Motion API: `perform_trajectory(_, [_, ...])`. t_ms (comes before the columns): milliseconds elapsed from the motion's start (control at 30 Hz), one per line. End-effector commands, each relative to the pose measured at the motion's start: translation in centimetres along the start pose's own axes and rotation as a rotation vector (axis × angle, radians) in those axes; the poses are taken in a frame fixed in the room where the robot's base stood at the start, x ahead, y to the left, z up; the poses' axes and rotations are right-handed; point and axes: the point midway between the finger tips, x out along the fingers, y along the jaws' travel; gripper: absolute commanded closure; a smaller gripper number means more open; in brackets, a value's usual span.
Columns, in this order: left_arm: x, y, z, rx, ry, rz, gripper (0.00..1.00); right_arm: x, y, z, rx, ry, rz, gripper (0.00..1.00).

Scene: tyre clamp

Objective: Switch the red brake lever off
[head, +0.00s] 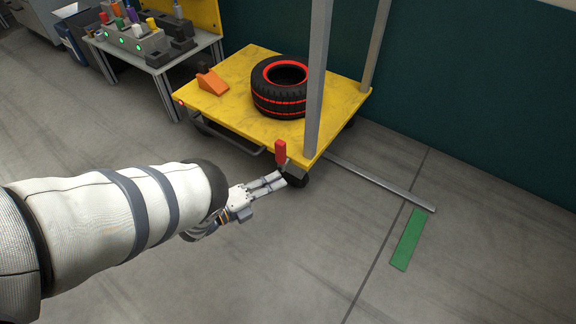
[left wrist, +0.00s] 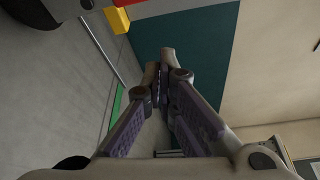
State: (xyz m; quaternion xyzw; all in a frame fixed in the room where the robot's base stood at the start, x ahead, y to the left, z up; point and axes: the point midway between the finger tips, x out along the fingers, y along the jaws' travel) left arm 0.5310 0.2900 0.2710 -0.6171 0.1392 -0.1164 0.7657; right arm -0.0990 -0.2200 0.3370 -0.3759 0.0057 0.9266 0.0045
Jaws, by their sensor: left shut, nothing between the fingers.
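The red brake lever (head: 281,152) stands upright at the near corner of the yellow cart (head: 225,112) in the head view. My left gripper (head: 279,180) is just below the lever, its fingers shut with nothing between them. Whether a fingertip touches the lever's base cannot be told. In the left wrist view the gripper's fingers (left wrist: 163,68) point up the picture. A small red patch shows at the top edge there, next to a yellow piece; I cannot tell if it is the lever. My right gripper is in neither view.
A red-striped tyre (head: 281,92) and an orange wedge (head: 212,82) sit on the cart. A grey post (head: 317,80) rises beside the lever. A metal strip (head: 385,185) and green floor mark (head: 407,240) lie right. A workbench (head: 150,60) stands back left. The front floor is clear.

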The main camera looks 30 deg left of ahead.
Motion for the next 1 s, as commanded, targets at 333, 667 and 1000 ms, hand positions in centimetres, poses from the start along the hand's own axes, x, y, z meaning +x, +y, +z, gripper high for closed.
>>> perform_trajectory(333, [-3.1,0.2,0.0,0.0,0.001,0.0,1.0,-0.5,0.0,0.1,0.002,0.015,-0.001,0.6])
perform_trajectory(667, [-3.1,0.3,0.0,0.0,0.001,0.0,1.0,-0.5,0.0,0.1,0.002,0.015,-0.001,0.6])
perform_trajectory(1000, [-16.9,11.3,-3.8,-0.584,-0.353,0.631,1.0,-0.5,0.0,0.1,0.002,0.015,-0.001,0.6])
